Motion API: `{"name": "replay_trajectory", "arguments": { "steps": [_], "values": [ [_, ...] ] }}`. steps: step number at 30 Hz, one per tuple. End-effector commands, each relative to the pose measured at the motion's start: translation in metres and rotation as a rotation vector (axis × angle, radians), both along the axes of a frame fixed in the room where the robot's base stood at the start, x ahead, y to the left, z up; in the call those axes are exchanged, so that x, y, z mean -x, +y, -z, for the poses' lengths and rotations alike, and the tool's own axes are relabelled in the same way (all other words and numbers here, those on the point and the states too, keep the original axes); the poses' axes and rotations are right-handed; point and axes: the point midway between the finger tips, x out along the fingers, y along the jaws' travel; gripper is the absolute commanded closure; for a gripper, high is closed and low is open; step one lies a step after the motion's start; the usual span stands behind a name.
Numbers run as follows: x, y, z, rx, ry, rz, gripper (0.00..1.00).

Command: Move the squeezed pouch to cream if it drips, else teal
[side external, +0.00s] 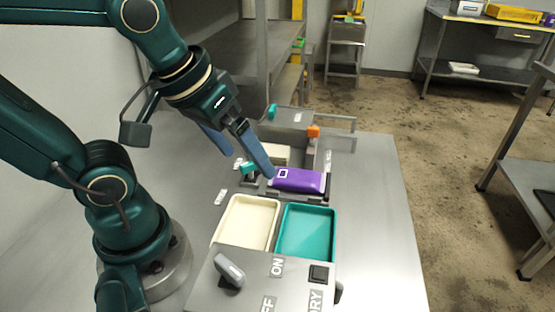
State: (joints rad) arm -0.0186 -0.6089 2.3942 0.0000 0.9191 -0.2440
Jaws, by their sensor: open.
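A purple pouch (300,181) with a small white square mark lies on a grey fixture just behind the two trays. The cream tray (230,216) and the teal tray (333,232) stand side by side in front of it, cream on the left, and both look empty. My gripper (250,166) is above and left of the pouch with its two blue fingers apart. The right finger's tip is close to the pouch's left end; I cannot tell whether it touches. No drip shows on the pouch, but its underside is hidden.
A control box (255,277) with a grey knob and ON, OFF and DRY labels stands at the front. Behind the pouch is a grey box (290,117) with teal and orange knobs and rails on its right. The steel table (375,210) is clear at right.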

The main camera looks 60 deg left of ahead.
Motion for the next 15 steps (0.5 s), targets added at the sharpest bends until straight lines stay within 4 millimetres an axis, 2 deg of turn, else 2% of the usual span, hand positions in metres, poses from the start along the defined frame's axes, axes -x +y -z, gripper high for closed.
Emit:
{"name": "replay_trajectory", "arguments": {
  "steps": [3, 6, 15],
  "values": [
    [0.012, -0.002, 0.003, -0.07, -0.04, 0.155, 0.0],
    [0.016, -0.003, 0.005, -0.102, -0.052, 0.222, 0.0],
    [0.017, -0.003, 0.006, -0.111, -0.053, 0.24, 0.0]
  ]
}}
